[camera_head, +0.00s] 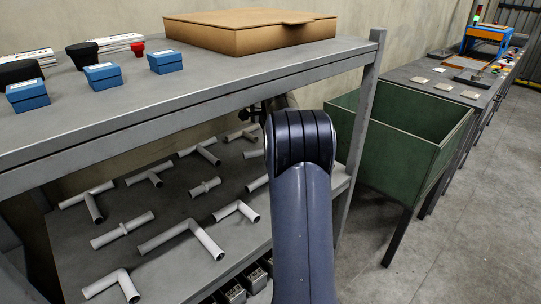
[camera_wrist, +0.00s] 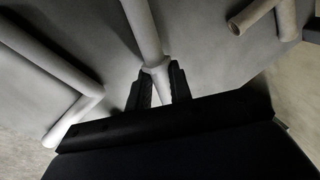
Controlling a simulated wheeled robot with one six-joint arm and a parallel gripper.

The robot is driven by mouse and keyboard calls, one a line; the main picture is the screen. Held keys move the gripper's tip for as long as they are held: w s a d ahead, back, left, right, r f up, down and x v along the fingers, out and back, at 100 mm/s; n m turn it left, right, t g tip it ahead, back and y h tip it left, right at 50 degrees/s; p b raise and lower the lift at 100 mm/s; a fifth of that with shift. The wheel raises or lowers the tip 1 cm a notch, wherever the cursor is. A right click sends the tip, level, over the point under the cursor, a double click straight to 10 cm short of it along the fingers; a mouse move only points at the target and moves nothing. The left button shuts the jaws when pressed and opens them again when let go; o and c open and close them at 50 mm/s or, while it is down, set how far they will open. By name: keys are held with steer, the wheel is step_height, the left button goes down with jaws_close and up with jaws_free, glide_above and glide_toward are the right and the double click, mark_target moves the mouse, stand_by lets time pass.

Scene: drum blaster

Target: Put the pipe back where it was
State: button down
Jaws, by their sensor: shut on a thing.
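In the wrist view, my gripper (camera_wrist: 160,88) is shut on a pale grey pipe (camera_wrist: 143,30). Its two black fingers sit on either side of the pipe near a collar or joint. The pipe runs up and out of the picture, so its full shape is hidden. I cannot tell whether it touches the grey surface behind it.
The upper shelf (camera_head: 200,95) is close above, bearing blue boxes and a cardboard box (camera_head: 240,35). A shelf post (camera_head: 362,120) and green bin (camera_head: 400,135) stand right of my arm.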

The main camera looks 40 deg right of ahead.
steer(key=shift+b+x, duration=0.5)
steer(key=shift+x, duration=0.3)
steer(key=shift+s, duration=0.15)
steer(key=shift+r, duration=0.15)
steer(key=shift+s+a+f, duration=0.1)
steer(key=shift+s+f, duration=0.05)
steer(key=shift+f, duration=0.6)
steer(key=c, duration=1.6)
jaws_free()
steer(key=shift+f, duration=0.15)
steer(key=shift+o, duration=0.2)
steer(key=shift+r, duration=0.3)
steer(key=p+v, duration=0.2)
steer(key=v, duration=0.6)
steer(key=shift+r, duration=0.25)
